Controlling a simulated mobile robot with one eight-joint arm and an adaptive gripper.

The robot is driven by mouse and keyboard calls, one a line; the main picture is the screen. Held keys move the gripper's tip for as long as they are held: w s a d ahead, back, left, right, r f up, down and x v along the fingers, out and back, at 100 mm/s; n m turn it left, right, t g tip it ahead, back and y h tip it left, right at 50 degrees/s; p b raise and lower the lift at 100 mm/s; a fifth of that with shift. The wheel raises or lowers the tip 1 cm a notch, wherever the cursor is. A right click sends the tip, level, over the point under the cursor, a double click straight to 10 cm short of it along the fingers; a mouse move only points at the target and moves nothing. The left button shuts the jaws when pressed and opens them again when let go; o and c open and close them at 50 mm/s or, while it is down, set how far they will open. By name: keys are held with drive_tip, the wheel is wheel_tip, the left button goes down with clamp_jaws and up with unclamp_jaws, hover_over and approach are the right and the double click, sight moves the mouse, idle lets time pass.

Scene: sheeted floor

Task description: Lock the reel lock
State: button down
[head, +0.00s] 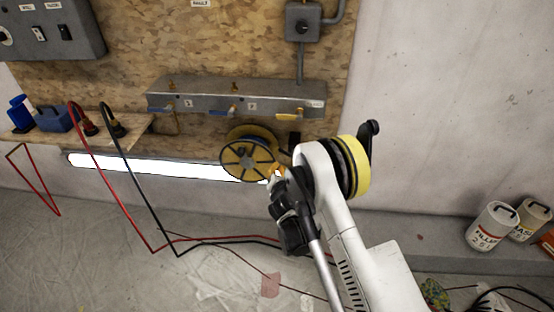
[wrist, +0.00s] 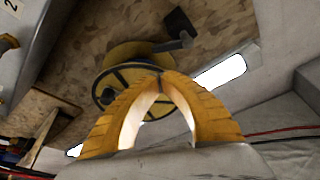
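A yellow reel (head: 250,158) with a dark spoked face is mounted low on the chipboard wall, below a grey manifold. It also shows in the wrist view (wrist: 118,82), behind and to the left of my fingertips. A dark bracket or lever (wrist: 180,28) sticks out beside the reel; I cannot tell whether it is the reel lock or what state it is in. My gripper (head: 276,173) is at the reel's lower right in the head view. Its yellow fingers (wrist: 162,76) arch together and meet at the tips, with nothing seen between them. Contact with the reel cannot be told.
The manifold (head: 240,97) has blue and yellow handles above the reel. A lit tube (head: 150,167) runs along the wall's foot. Red and black hoses (head: 152,248) cross the sheeted floor. A shelf (head: 75,132) stands left; paint cans (head: 492,225) stand right.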

drive_tip(key=b+x, duration=0.3)
drive_tip(key=x, duration=0.7)
drive_tip(key=shift+b, duration=0.3)
